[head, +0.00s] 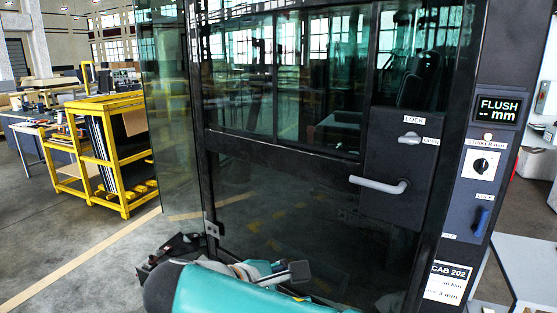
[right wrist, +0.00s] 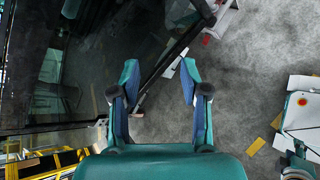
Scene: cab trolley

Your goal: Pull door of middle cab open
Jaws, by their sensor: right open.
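The cab door (head: 290,190) is a large dark-framed glass panel filling the middle of the head view. Its grey lever handle (head: 380,185) is horizontal, on a black plate at the right side. A small grey knob (head: 411,138) sits above it between LOCK and OPEN labels. I cannot tell whether the door is flush. My right gripper (right wrist: 158,78) is open and empty in the right wrist view. A dark diagonal bar passes behind its fingers. In the head view the right arm is low in front of the door, well below the handle. My left gripper is not recognisable.
Right of the door, a post (head: 480,165) carries a FLUSH display (head: 499,110), a round dial (head: 481,164), a blue lever (head: 481,221) and a CAB 202 label (head: 447,283). A yellow rack (head: 121,170) stands at the left. Floor (head: 75,225) is clear before it.

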